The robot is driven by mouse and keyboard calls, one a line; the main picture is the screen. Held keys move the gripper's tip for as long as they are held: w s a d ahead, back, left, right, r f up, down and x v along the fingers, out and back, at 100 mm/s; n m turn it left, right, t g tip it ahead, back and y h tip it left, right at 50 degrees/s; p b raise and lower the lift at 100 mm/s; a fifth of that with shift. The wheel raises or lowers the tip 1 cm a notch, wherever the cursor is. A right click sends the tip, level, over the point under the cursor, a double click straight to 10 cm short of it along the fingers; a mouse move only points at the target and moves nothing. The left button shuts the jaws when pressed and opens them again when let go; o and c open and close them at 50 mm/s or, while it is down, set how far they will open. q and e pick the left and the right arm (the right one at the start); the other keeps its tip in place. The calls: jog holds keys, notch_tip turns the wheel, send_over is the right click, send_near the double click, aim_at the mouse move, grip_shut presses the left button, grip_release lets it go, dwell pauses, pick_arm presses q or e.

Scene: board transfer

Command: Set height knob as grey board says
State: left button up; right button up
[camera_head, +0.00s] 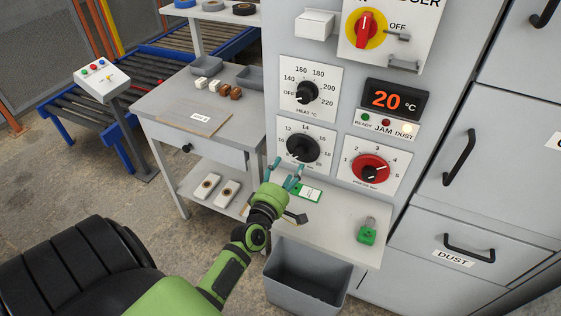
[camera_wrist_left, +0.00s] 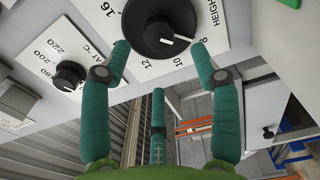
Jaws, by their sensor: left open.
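The height knob (camera_head: 302,148) is a round black knob on a white dial plate with numbers around it. In the wrist view the knob (camera_wrist_left: 160,26) shows at the top, its white pointer line near the 8 mark. A flat grey-brown board (camera_head: 185,124) with a small white label lies on the side table; its writing is too small to read. My left gripper (camera_head: 285,172) is open and empty, just below the height knob. My right gripper is not in view.
The heat knob (camera_head: 307,91) is above, the red process knob (camera_head: 370,168) to the right. A green tag (camera_head: 308,192) and green padlock (camera_head: 367,235) are on the ledge (camera_head: 335,226) below the dials. A grey bin (camera_head: 306,279) is under it. Small blocks (camera_head: 217,87) stand on the side table.

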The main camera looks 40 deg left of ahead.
pick_arm(q)
jog(key=v, duration=0.5)
jog(key=shift+s, duration=0.15)
